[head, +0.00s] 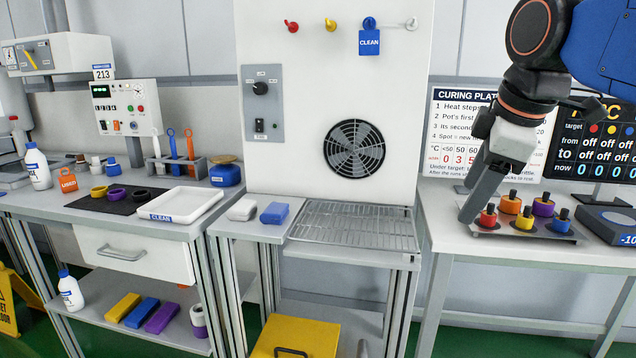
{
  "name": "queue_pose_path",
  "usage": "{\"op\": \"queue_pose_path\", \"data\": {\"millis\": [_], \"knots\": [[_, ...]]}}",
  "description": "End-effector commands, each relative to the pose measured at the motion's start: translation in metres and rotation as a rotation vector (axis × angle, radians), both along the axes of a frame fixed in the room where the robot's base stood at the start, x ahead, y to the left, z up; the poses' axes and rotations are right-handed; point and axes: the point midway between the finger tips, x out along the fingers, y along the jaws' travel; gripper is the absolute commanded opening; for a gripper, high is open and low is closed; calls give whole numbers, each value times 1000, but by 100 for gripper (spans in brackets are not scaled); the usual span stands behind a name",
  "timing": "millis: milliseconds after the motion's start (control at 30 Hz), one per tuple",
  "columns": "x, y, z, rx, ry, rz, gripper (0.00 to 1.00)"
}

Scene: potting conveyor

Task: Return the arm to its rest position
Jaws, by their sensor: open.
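My arm comes in from the upper right, in front of the wall signs. My gripper (472,208) points down and to the left over the left end of the right-hand table. It is open, and I see nothing held in it; its grey fingers overlap in this view. Several small dark-capped pots stand in a group just right of the fingertips: a red pot (488,217), an orange pot (511,203), a yellow pot (524,220), a purple pot (543,206) and a blue pot (561,222). I cannot tell if the fingertips touch the plate or the red pot.
A dark device with a display (612,222) stands right of the pots. A curing sign (455,130) and a black status board (600,150) stand behind. A wire rack (355,225) fills the middle bench. A white tray (187,204) lies on the left bench.

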Motion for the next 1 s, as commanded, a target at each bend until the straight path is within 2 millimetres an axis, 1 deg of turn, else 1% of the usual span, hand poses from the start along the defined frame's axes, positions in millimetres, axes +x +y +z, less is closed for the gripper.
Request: {"op": "queue_pose_path", "data": {"millis": [33, 67, 100, 167, 200, 267, 300, 367, 400, 500, 600, 700, 800, 1000], "knots": [[-10, -5, -26, 34, 7, -87, 60], [-15, -7, -40, 56, 10, -143, 60], [-22, -10, -60, 86, 14, -217, 60], [-32, -14, -90, 131, 17, -326, 60], [-40, -16, -110, 162, 21, -401, 60], [-52, -20, -141, 206, 24, -512, 60], [-60, -22, -161, 236, 26, -584, 60], [-72, -25, -190, 278, 29, -687, 60], [-79, -27, -208, 304, 31, -751, 60], [-95, -30, -246, 358, 31, -882, 60], [-107, -32, -271, 395, 33, -971, 60], [-112, -33, -283, 415, 33, -1018, 60], [-113, -33, -287, 421, 32, -1033, 60], [-113, -33, -286, 420, 33, -1031, 60]]}}
